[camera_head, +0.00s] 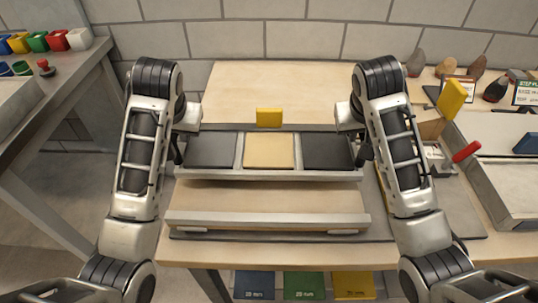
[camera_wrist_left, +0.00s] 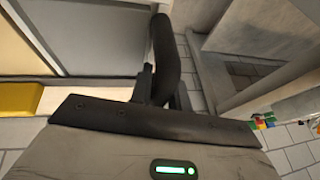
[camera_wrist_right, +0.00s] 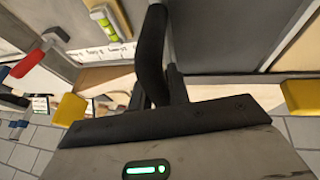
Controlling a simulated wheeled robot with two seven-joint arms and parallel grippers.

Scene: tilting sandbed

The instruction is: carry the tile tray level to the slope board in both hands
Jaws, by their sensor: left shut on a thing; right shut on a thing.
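The tile tray (camera_head: 300,175) is a long pale tray with a dark tile at each end and a cream tile in the middle. It looks level in the head view, just behind the slope board (camera_head: 265,197), a wooden board with a pale front ledge. I cannot tell whether tray and board touch. My left gripper (camera_head: 179,150) is shut on the tray's left end, and my right gripper (camera_head: 363,150) on its right end. The wrist views show the left fingers (camera_wrist_left: 160,80) and right fingers (camera_wrist_right: 158,75) at the tray's ends; the grip itself is partly hidden.
A yellow block (camera_head: 269,117) stands just behind the tray. On the right are a level tool (camera_head: 437,157), a red handle (camera_head: 466,151) and a grey bin (camera_head: 505,185). Colored cups (camera_head: 38,41) stand on the left bench.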

